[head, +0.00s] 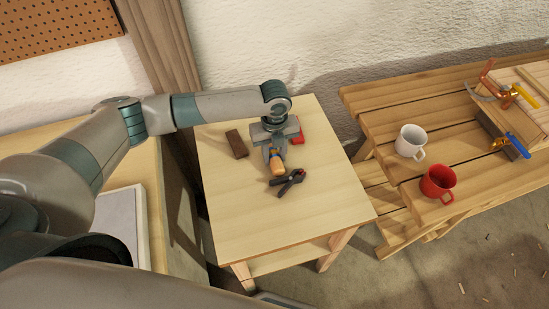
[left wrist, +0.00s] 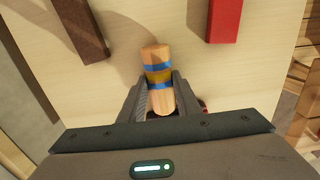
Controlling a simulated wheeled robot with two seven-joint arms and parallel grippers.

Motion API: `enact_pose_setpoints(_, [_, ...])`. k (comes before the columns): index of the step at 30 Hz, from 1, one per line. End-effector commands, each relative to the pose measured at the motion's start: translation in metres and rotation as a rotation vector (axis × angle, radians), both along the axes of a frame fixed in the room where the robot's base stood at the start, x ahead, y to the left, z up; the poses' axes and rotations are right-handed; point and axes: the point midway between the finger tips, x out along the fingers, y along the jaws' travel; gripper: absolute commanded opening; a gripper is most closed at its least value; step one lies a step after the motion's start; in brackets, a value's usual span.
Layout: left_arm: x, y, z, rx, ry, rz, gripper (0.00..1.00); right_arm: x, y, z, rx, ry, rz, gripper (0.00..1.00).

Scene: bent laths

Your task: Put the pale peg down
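The pale peg (head: 278,170) is a light wooden cylinder over the small square table (head: 240,215). In the left wrist view the peg (left wrist: 154,54) shows blue bands and a darker yellow band. My left gripper (head: 272,153) reaches down over the table, its fingers (left wrist: 160,92) closed against both sides of the peg. The peg's lower part shows between the fingers. I cannot tell whether the peg touches the tabletop. My right gripper is not in view.
A dark brown block (head: 237,143) lies left of the gripper, and a red block (head: 299,136) lies right. Black pliers (head: 290,181) lie close to the peg. The table's front is clear. A bench at right holds a white mug (head: 409,140) and a red mug (head: 436,183).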

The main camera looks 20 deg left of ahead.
Motion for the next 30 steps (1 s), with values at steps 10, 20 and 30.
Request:
enact_pose_setpoints(10, [0.001, 0.000, 0.003, 0.000, -0.001, 0.000, 0.03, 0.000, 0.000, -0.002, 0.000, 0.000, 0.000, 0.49])
enact_pose_setpoints(20, [0.002, 0.000, 0.037, -0.002, -0.004, -0.001, 0.03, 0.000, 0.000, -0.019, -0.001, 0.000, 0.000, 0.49])
enact_pose_setpoints(30, [0.025, -0.060, 0.075, -0.003, -0.003, -0.003, 0.03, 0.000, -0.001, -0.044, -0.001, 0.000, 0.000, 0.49])
